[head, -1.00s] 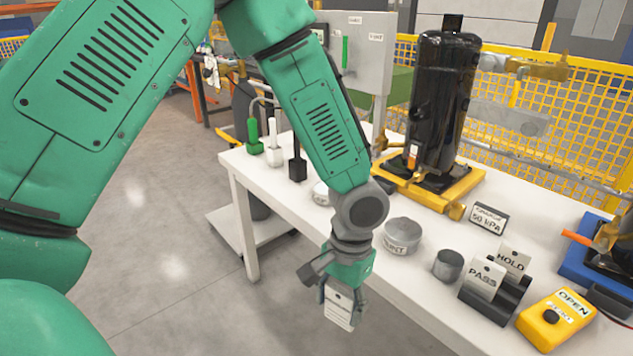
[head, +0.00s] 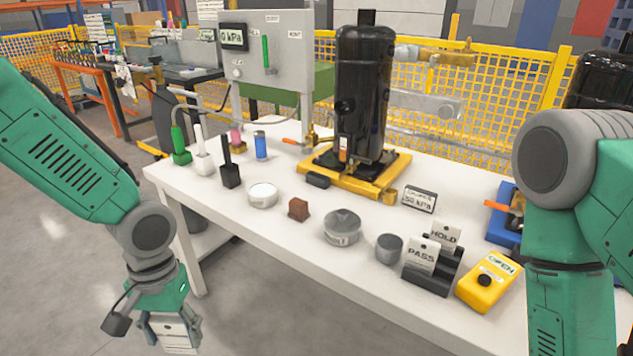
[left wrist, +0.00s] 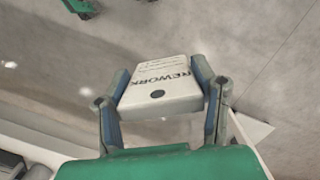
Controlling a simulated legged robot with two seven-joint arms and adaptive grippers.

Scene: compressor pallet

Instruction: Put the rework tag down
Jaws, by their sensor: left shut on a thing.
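The rework tag (left wrist: 160,86) is a white card with "REWORK" print and a dark hole, seen in the left wrist view. My left gripper (left wrist: 162,95) is shut on it, one finger on each side. In the head view, the left gripper (head: 172,322) hangs at the lower left, in front of the table and over the floor, with the tag (head: 178,338) pointing down. My right arm comes in at the right edge; its gripper is out of view.
The white table (head: 290,235) carries a black tag holder (head: 428,279) with PASS (head: 422,254) and HOLD (head: 444,235) tags, a yellow OPEN box (head: 488,283), a grey cup (head: 389,248), a round lidded tin (head: 342,227) and a black compressor (head: 362,95) on a yellow pallet.

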